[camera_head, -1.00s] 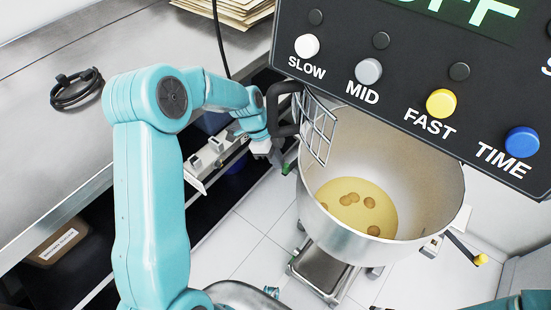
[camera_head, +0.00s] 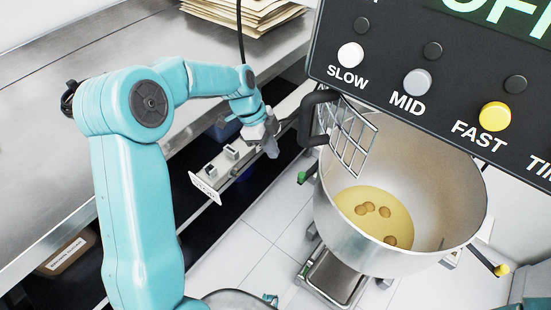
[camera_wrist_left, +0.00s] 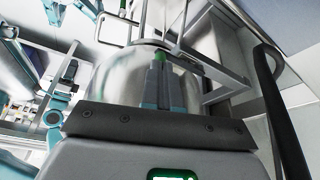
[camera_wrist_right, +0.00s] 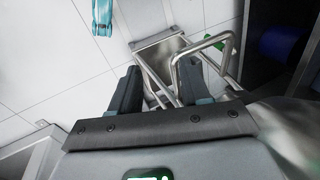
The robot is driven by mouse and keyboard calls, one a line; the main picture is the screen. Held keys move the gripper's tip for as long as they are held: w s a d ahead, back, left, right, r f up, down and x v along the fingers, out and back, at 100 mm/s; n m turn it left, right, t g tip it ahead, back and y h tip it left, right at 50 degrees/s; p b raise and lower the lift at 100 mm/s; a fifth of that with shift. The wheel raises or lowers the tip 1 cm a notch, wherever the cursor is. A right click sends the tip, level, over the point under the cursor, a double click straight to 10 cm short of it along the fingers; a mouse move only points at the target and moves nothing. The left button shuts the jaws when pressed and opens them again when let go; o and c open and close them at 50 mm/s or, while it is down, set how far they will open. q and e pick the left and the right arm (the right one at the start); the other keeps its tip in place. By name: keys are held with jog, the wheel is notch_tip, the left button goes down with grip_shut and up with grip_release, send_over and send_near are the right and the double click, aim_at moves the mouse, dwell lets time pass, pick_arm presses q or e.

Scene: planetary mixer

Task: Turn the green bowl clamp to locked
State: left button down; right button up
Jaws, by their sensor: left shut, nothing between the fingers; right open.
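The green bowl clamp (camera_head: 302,177) shows as a small green tip at the left side of the steel mixer bowl (camera_head: 335,235). A green tip, probably the same clamp, shows in the left wrist view (camera_wrist_left: 157,56), just past the fingertips. My left gripper (camera_head: 272,150) is shut and empty, up and left of the green tip in the head view. I cannot tell whether it touches the clamp. In the right wrist view my right gripper (camera_wrist_right: 160,82) is open and empty, with a green part (camera_wrist_right: 226,44) beyond it to the right.
A black-handled wire guard (camera_head: 350,140) stands over the bowl, close right of my left gripper. The control panel (camera_head: 440,75) overhangs at upper right. A steel counter (camera_head: 50,160) lies left. A yellow-tipped lever (camera_head: 501,270) sticks out at the bowl's right.

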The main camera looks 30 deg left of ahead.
pick_arm(q)
jog(key=shift+v, duration=1.5)
